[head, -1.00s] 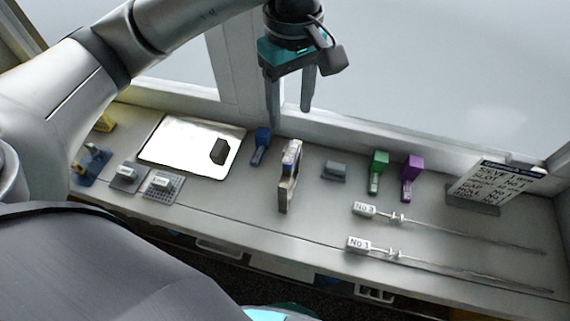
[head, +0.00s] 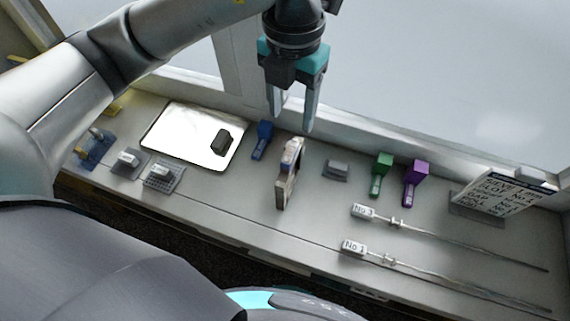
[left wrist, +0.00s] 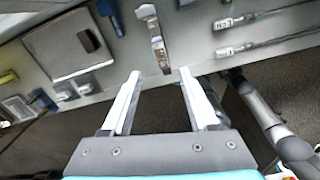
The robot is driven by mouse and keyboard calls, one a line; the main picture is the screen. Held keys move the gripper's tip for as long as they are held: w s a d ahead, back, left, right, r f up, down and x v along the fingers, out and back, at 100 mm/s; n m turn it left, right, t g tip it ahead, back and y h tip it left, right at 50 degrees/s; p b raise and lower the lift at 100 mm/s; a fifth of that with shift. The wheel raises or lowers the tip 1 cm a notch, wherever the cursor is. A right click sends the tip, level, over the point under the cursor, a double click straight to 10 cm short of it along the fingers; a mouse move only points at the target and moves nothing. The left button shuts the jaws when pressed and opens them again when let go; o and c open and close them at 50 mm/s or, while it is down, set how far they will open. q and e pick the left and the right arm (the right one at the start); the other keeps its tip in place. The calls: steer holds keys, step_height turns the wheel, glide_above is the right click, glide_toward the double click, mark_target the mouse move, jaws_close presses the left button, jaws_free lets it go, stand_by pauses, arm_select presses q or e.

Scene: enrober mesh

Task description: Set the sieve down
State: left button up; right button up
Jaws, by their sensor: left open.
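My left gripper (head: 292,130) is open and empty, its fingers pointing down. My right gripper is not in view.
A white tray (head: 185,140) with a dark block (head: 221,142) lies at left. Blue (head: 262,140), green (head: 381,174) and purple (head: 415,182) handled pieces and a grey block (head: 336,170) stand near the back. Two labelled rods (head: 364,211) (head: 354,247) and a sign (head: 505,192) occupy the right.

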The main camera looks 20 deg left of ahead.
mark_target(290, 162)
arm_select(q)
step_height(290, 162, down, 15)
steer(key=shift+s+f+n+b, duration=0.1)
steer(key=shift+n+b, duration=0.05)
steer(key=shift+n, duration=0.45)
steer(key=shift+s+f+n+b, duration=0.1)
steer(key=shift+n+b, duration=0.05)
steer(key=shift+n, duration=0.45)
jaws_close()
steer(key=shift+w, duration=0.1)
